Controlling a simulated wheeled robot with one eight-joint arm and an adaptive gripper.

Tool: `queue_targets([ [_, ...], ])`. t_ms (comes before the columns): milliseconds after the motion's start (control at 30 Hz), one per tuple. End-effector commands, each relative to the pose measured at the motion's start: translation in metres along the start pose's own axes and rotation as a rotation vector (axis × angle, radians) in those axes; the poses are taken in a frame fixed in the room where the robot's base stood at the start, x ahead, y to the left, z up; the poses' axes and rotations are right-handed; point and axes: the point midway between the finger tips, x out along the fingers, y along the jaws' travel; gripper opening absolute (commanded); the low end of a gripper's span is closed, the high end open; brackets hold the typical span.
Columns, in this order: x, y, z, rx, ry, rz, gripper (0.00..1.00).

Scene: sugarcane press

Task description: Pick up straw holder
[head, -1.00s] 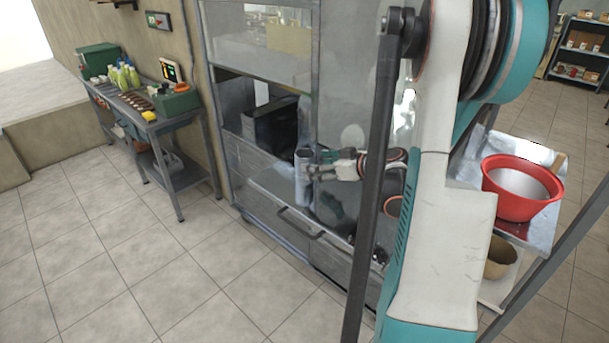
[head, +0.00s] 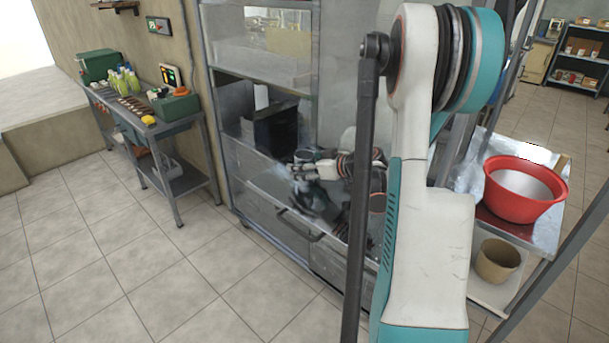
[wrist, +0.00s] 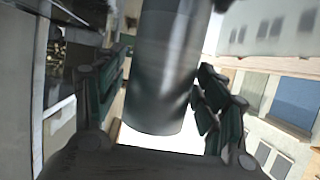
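The straw holder (wrist: 165,75) is a smooth grey metallic cylinder in the wrist view. It fills the space between the two fingers of my gripper (wrist: 160,95), with a finger close on each side. My gripper appears shut on it. In the head view my gripper (head: 305,170) is in front of the metal cabinet, above its lower ledge. There the holder is small and dark, partly covered by the fingers, so its tilt is hard to tell.
The metal cabinet (head: 258,207) has a dark box (head: 275,130) on its shelf. A red basin (head: 524,190) stands on a side table at right, with a brown pot (head: 497,260) below. A workbench (head: 170,128) stands at left. The tiled floor (head: 130,275) in front is clear.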

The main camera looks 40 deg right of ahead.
Motion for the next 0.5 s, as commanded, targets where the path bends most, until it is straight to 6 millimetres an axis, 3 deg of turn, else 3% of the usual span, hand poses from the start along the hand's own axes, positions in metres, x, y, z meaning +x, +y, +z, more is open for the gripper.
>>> queue_targets([
  [33, -0.0001, -0.0001, 0.0000, 0.000, 0.000, 0.000, 0.45],
  [167, -0.0001, -0.0001, 0.0001, 0.000, 0.000, 0.000, 0.16],
  [200, -0.0002, -0.0001, 0.0001, 0.000, 0.000, 0.000, 0.13],
  [500, -0.0009, -0.0001, -0.0015, 0.000, 0.000, 0.000, 0.13],
])
